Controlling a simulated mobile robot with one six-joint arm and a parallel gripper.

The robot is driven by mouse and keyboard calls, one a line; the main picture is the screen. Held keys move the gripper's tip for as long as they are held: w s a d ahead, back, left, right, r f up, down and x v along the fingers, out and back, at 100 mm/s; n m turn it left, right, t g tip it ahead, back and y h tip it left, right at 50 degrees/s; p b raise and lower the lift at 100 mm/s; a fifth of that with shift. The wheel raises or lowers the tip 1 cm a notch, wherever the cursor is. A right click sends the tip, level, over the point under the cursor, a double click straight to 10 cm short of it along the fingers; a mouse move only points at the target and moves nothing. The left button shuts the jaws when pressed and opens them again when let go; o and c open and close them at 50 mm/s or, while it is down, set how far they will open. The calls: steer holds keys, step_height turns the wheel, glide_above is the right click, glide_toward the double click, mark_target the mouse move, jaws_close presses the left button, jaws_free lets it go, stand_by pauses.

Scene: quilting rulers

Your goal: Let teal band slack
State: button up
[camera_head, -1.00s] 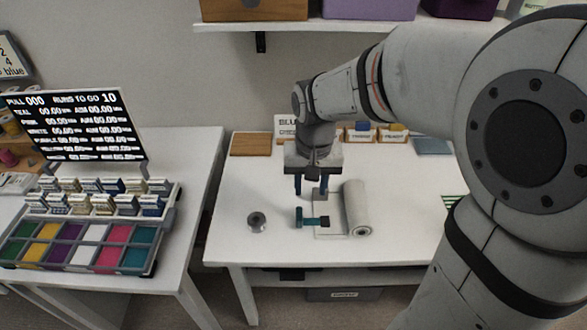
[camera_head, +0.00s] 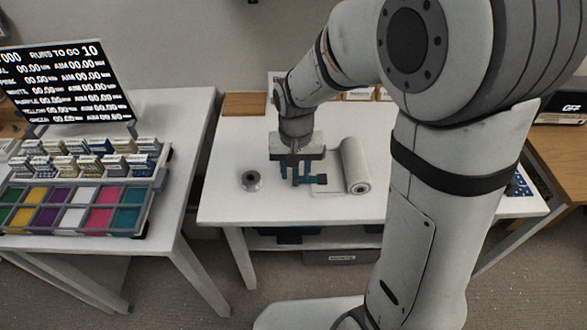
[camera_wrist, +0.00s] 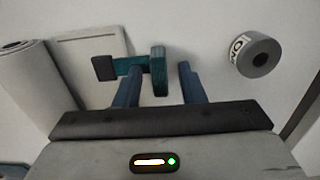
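A teal T-shaped piece (camera_head: 309,180) with a dark block on one end lies at the edge of a pale flat plate on the middle table. It also shows in the wrist view (camera_wrist: 158,70), its crossbar between my two fingers. My gripper (camera_head: 290,180) points down over the crossbar, fingers apart. In the wrist view my gripper (camera_wrist: 159,85) shows a gap on both sides of the crossbar, so it is open and holds nothing. I see no separate loose band. Whether the fingertips are level with the piece is hard to tell.
A white roll (camera_head: 354,165) lies right of the piece. A grey tape-like ring (camera_head: 251,180) lies to the left. On the left table stand a colour tray (camera_head: 75,207) and a screen (camera_head: 70,85) reading zeros and "RUNS TO GO 10". The table front is clear.

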jaws_close()
stand_by(0.4)
steer(key=shift+d, duration=0.1)
